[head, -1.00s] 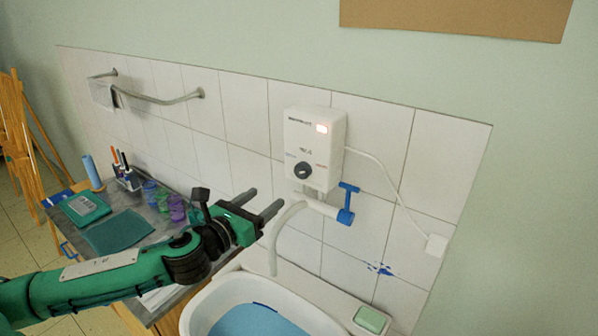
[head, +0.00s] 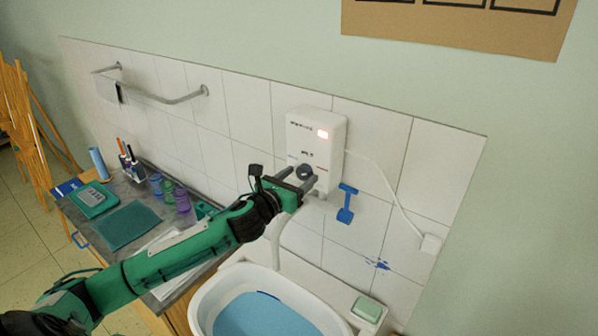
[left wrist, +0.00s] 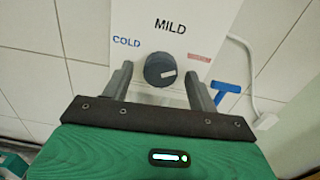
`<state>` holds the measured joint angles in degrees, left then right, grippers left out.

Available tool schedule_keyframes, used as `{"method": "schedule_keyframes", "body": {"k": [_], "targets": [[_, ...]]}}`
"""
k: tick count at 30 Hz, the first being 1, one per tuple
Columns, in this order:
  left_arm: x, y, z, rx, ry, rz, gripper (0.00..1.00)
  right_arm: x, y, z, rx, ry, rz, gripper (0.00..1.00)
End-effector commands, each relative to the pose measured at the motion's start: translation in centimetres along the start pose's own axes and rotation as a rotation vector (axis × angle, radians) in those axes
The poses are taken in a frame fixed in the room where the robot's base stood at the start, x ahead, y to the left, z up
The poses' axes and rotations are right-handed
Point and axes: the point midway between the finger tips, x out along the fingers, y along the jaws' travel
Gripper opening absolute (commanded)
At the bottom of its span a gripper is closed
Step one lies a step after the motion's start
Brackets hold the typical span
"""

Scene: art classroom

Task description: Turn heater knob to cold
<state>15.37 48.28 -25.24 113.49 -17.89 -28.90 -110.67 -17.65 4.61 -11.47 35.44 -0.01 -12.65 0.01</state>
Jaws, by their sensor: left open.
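The white wall heater (head: 316,135) carries a dark round knob (left wrist: 160,69), which also shows in the head view (head: 304,171). In the left wrist view, a blue COLD label (left wrist: 126,42) is left of the knob, MILD is above it and a reddish label (left wrist: 199,57) is to the right. A pale mark on the knob lies right of its middle, toward the reddish side. My left gripper (head: 298,180) is open at the heater's lower front. In the left wrist view, its fingers (left wrist: 158,78) stand either side of the knob, with small gaps visible. My right gripper is not in view.
A white basin (head: 205,305) with blue inside stands below. A cluttered counter (head: 170,222) with cups and markers is left. A white cable (head: 385,180) runs down the tiles.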

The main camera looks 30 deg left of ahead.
Motion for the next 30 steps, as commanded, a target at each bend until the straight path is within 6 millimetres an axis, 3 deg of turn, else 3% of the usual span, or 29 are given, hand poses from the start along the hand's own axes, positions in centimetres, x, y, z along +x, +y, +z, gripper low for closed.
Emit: {"method": "schedule_keyframes", "body": {"k": [11, 18, 30], "targets": [[0.51, -0.07, -0.08, -0.001, 0.000, -0.002, 0.59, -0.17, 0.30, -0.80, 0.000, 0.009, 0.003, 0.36], [0.49, -0.06, -0.07, 0.000, 0.001, -0.001, 0.15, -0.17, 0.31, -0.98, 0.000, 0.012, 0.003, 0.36], [0.48, -0.06, -0.07, -0.073, 0.000, -0.001, 0.15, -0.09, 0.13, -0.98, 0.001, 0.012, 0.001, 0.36]]}}
